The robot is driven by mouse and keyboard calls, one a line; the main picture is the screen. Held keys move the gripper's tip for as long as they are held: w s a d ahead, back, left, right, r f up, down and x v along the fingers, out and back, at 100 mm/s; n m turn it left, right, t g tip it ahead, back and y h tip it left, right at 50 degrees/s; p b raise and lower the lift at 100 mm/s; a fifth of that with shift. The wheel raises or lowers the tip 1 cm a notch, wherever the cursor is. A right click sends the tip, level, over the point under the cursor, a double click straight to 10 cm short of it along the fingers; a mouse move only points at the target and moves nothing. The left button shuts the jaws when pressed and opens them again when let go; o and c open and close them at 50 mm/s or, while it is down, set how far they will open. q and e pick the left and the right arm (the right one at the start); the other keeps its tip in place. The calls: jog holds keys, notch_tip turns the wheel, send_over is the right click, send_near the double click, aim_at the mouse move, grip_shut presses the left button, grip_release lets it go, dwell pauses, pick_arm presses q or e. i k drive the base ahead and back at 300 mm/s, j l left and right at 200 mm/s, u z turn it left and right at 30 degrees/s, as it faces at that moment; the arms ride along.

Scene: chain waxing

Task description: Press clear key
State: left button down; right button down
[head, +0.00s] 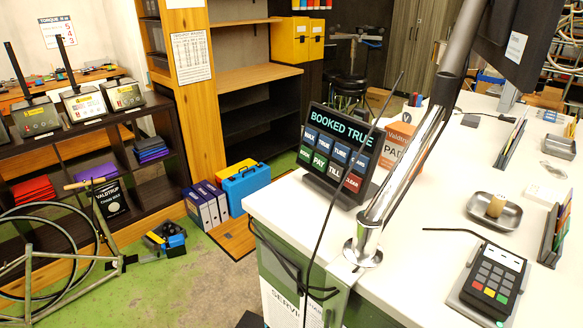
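A black key display (340,150) stands tilted on the left part of the white counter. Its screen reads "BOOKED TRUE" above two rows of coloured keys. A green key (320,161) reads "PAY", and a red key (352,182) sits at the lower right, its label too small to read surely. A dark card terminal (491,281) lies at the counter's front right, with grey number keys and red, yellow and green keys along its bottom. I cannot read a clear label on either device. Neither of my grippers can be made out.
A metal pole (410,155) on a round base rises beside the display, with thin black cables nearby. The white counter (420,270) is bare between pole and terminal. A metal dish (478,209) and an orange box (400,145) stand farther back.

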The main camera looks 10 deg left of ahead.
aim_at(353, 182)
jog(key=j, duration=1.05)
jog(key=i+j, duration=0.1)
jog(key=j, duration=0.95)
